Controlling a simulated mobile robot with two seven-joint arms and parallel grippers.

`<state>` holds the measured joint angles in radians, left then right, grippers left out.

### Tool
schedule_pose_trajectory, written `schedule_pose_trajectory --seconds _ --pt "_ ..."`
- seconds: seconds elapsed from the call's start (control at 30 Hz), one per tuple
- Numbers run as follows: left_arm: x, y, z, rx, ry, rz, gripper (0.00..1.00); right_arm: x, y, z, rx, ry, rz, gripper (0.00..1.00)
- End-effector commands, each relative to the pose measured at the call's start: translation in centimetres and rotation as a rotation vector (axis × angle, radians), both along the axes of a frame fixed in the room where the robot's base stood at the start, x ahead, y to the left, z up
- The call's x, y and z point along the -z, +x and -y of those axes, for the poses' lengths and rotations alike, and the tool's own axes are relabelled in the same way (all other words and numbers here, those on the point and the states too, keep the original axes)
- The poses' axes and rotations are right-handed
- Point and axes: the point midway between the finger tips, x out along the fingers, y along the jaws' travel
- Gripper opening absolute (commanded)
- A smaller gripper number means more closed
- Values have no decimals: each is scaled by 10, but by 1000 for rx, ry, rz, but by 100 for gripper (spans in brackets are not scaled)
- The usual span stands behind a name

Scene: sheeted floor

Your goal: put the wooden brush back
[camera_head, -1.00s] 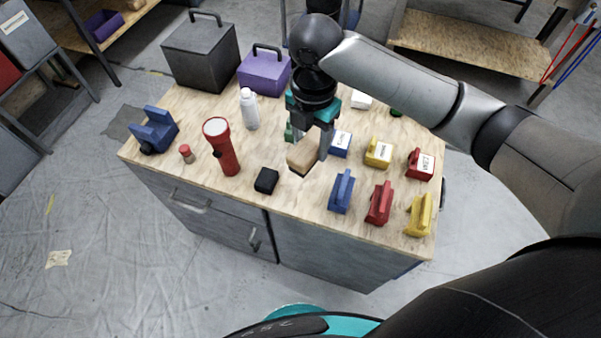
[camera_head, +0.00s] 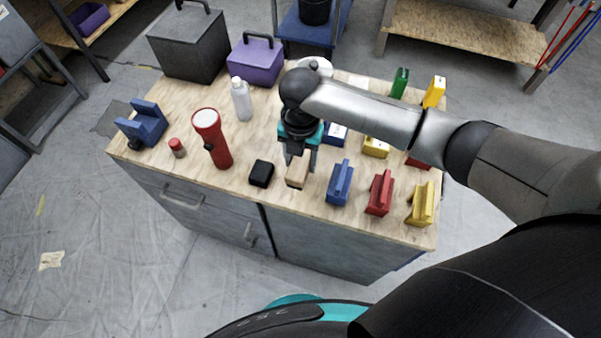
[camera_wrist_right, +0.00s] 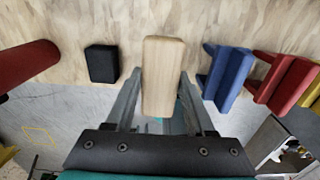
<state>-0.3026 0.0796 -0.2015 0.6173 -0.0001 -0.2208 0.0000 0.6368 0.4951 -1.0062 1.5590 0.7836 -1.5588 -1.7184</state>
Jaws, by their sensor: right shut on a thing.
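The wooden brush (camera_head: 297,171) is a pale wood block at the front of the workbench top, between a small black block and a blue brush-like piece. My right gripper (camera_head: 299,158) reaches down from above and is shut on it. In the right wrist view the brush (camera_wrist_right: 162,76) lies between the two fingers of the gripper (camera_wrist_right: 160,88), its wooden face toward the camera. Its underside is hidden, and I cannot tell whether it touches the bench. My left gripper is not in view.
The black block (camera_head: 261,173) is close on the left; the blue piece (camera_head: 340,183) is close on the right, then red (camera_head: 380,193) and yellow (camera_head: 421,204) ones. A red flashlight (camera_head: 212,138) and white bottle (camera_head: 241,99) stand left. The workbench (camera_head: 200,178) has its front edge nearby.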

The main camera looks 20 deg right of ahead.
Motion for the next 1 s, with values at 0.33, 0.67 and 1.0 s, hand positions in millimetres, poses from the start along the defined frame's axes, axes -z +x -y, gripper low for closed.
schedule_pose_trajectory --seconds 0.33,0.67,1.0 --pt "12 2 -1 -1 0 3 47 37 -1 0 1 0 -2 10" --pt "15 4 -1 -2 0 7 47 50 0 0 -1 2 1 10" --pt "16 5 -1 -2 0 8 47 53 0 0 -1 1 1 73"
